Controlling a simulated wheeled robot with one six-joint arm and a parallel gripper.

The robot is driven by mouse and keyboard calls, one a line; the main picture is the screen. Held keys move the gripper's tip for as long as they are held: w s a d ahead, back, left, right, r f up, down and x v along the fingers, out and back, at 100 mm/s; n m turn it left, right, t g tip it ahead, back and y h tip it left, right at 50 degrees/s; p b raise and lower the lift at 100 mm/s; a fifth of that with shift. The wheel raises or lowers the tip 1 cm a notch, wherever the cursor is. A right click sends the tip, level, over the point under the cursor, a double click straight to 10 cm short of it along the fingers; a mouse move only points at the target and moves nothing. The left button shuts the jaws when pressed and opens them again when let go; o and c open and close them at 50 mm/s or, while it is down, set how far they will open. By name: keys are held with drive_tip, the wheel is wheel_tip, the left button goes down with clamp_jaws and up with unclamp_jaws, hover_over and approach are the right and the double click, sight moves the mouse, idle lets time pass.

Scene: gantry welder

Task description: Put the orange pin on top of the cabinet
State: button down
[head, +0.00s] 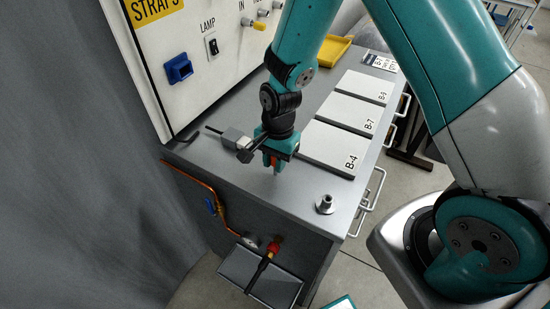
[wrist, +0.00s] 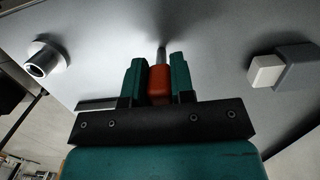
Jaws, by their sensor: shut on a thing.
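The orange pin (wrist: 159,85) is between the two teal fingers of my gripper (wrist: 157,80) in the wrist view, with its grey metal tip pointing away from the gripper. In the head view my gripper (head: 275,160) is shut on the pin (head: 275,165) and hangs over the front part of the grey cabinet top (head: 240,185). The pin's tip is close to the surface; I cannot tell whether it touches.
A metal cylindrical fitting (head: 325,204) stands on the cabinet top to the right. A grey block with a rod (head: 236,138) is just left of my gripper. White plates (head: 328,147) lie behind, and a yellow tray (head: 333,50) is at the back.

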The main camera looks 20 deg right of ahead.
drive_tip(key=shift+f, duration=0.2)
drive_tip(key=c, duration=1)
unclamp_jaws()
drive_tip(key=shift+r, duration=0.1)
drive_tip(key=shift+r, duration=0.1)
drive_tip(key=r+b, duration=0.1)
drive_tip(key=r, duration=0.2)
drive_tip(key=r+b, duration=0.1)
drive_tip(key=r, duration=0.3)
drive_tip(key=w+d+r+b, duration=0.1)
drive_tip(key=r, duration=0.3)
drive_tip(key=shift+r, duration=0.25)
drive_tip(key=s+a+r+n+y, duration=0.1)
drive_tip(key=s+r+n, duration=0.3)
drive_tip(key=s+n, duration=0.2)
drive_tip(key=s+a+r+n+y, duration=0.1)
drive_tip(key=s+a+r+n, duration=0.1)
drive_tip(key=s+r+n, duration=0.2)
drive_tip(key=s+a+r+n+y, duration=0.1)
drive_tip(key=s+r+n, duration=0.3)
drive_tip(key=s+n, duration=0.4)
drive_tip(key=shift+s+a+t, duration=0.4)
drive_tip(key=shift+s+a, duration=0.25)
drive_tip(key=shift+s, duration=0.05)
